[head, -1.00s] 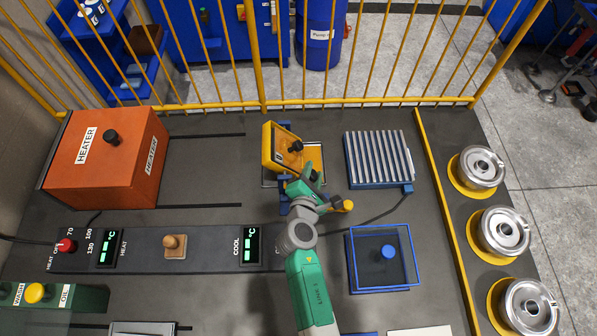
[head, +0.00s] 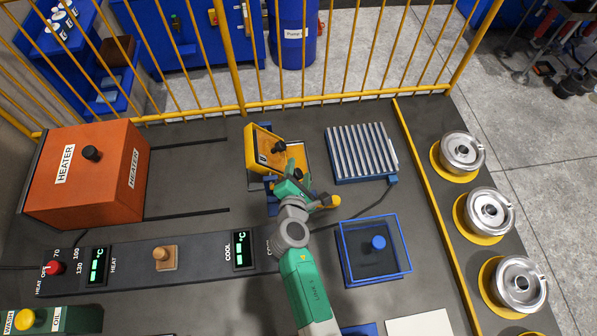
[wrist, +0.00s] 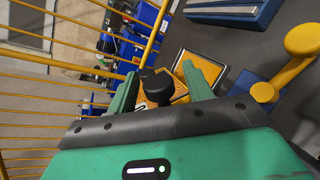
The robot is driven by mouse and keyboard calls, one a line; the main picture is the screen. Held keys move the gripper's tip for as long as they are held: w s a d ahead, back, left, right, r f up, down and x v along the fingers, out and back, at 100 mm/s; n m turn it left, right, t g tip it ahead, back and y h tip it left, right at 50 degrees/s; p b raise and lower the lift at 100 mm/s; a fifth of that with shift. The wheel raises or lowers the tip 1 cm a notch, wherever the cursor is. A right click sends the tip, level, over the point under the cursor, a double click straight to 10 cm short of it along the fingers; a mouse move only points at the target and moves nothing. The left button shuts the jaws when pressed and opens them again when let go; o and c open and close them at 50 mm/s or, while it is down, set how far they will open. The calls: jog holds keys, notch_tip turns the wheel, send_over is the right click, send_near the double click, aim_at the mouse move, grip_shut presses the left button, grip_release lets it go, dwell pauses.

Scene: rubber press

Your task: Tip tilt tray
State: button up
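The yellow tray (head: 259,146) stands tipped up at the back middle of the bench in the head view, with a black knob (head: 279,147) on its face. A framed yellow-orange surface (head: 294,157) shows beside it. My gripper (head: 289,162) is close in front of the knob. In the wrist view, the black knob (wrist: 156,86) appears between the two green fingers of my gripper (wrist: 162,78). Gaps show on both sides of the knob, so the fingers look open. The arm hides part of the tray's base.
An orange heater box (head: 85,185) stands left and a ribbed blue rack (head: 358,152) right. A clear blue-edged box (head: 374,250) is nearer on the right. A yellow fence (head: 240,107) runs behind. Metal pots (head: 490,210) line the right edge.

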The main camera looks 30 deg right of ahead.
jog(key=p+v, duration=0.1)
jog(key=v, duration=0.7)
jog(key=shift+p, duration=0.4)
jog(key=shift+w+d, duration=0.1)
jog(key=w+a+r+m+t+y, duration=0.1)
jog(key=w+a+r+m+t, duration=0.2)
jog(key=r, duration=0.9)
jog(key=w+a+r+m+t, duration=0.1)
jog(key=a+r+m+t, duration=0.15)
jog(key=r+m, duration=0.7)
jog(key=w+a+r+t+y, duration=0.1)
jog(key=w+a+r+t, duration=0.15)
jog(key=r, duration=1.35)
jog(key=s+a+r+m+t+y, duration=0.25)
jog(key=s+a+r, duration=0.2)
jog(key=r, duration=0.35)
jog(key=s+a+r+m+t+y, duration=0.1)
jog(key=s+a+r+t+y, duration=0.15)
jog(key=s+r, duration=0.4)
jog(key=s+a+r+m+t+y, duration=0.1)
jog(key=s+a+r+m+y, duration=0.3)
jog(key=r, duration=0.6)
notch_tip(320, 180, up, 21)
jog(key=w+n+h+p, duration=0.1)
jog(key=p, duration=2)
jog(key=shift+w+a+n, duration=0.3)
jog(key=shift+a+n, duration=0.1)
